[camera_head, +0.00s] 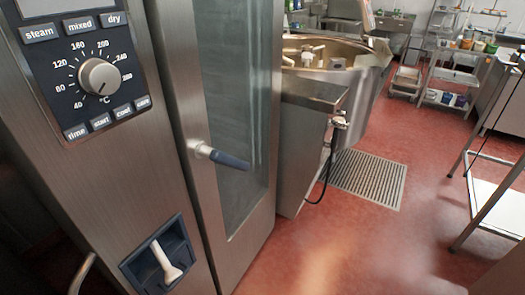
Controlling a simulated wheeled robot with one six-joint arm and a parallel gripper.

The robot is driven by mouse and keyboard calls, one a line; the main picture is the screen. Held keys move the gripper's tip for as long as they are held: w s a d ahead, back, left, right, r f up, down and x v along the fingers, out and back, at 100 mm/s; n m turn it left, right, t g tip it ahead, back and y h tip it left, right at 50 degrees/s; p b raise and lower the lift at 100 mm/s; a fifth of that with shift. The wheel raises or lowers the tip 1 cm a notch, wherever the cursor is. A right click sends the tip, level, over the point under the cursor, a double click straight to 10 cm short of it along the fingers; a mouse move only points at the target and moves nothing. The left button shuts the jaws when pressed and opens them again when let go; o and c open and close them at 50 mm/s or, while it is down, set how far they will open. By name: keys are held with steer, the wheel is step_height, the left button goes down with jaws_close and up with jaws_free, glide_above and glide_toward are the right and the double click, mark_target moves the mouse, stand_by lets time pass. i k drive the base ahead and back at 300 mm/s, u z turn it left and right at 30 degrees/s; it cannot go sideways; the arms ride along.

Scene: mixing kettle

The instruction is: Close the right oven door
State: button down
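The oven door (172,60) is a steel frame around a tall dark glass pane (240,90), just right of the oven's control panel. Its handle (220,156), a light stub with a dark blue grip, points to the right and slightly down. A narrow dark seam runs between the door and the control column; I cannot tell whether the door is fully shut. The steel oven front (130,185) fills the left side. My gripper is not in view.
The control panel has a round knob (99,76); a white lever sits in a dark recess (160,258) below. A large kettle (330,60) stands behind, with a floor grate (368,180) beside it. A metal table (500,205) stands right. Red floor (350,255) between is clear.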

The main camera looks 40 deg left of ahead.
mark_target(172, 25)
steer(key=z, duration=0.4)
steer(key=k, duration=0.15)
steer(key=u, duration=1.3)
steer(key=i, duration=1.25)
steer(key=u, duration=0.1)
